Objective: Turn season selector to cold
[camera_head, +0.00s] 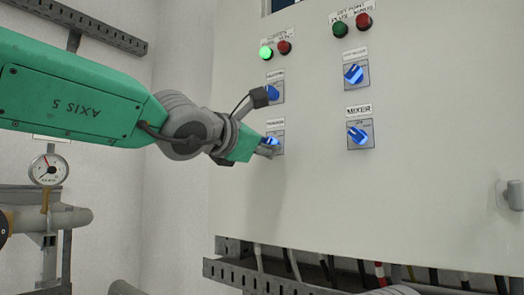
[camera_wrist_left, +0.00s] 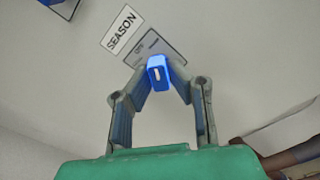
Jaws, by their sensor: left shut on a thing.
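The season selector is a blue knob on a grey plate, at the lower left of the cabinet's controls (camera_head: 272,142). In the left wrist view the knob (camera_wrist_left: 158,73) sits below a white label reading SEASON (camera_wrist_left: 122,29). My left gripper (camera_head: 267,149) reaches in from the left to this knob. In the left wrist view its two fingers (camera_wrist_left: 159,80) close in on the knob's sides and are shut on it. The fingers partly hide the knob and its plate, and the position markings are too small to read. My right gripper is not in view.
Close around are a blue selector above (camera_head: 273,92), another at upper right (camera_head: 354,73) and the MIXER selector (camera_head: 357,136). A lit green lamp (camera_head: 265,53) is higher up. A cable tray (camera_head: 285,282) runs below the cabinet (camera_head: 430,170). A gauge (camera_head: 48,169) stands at left.

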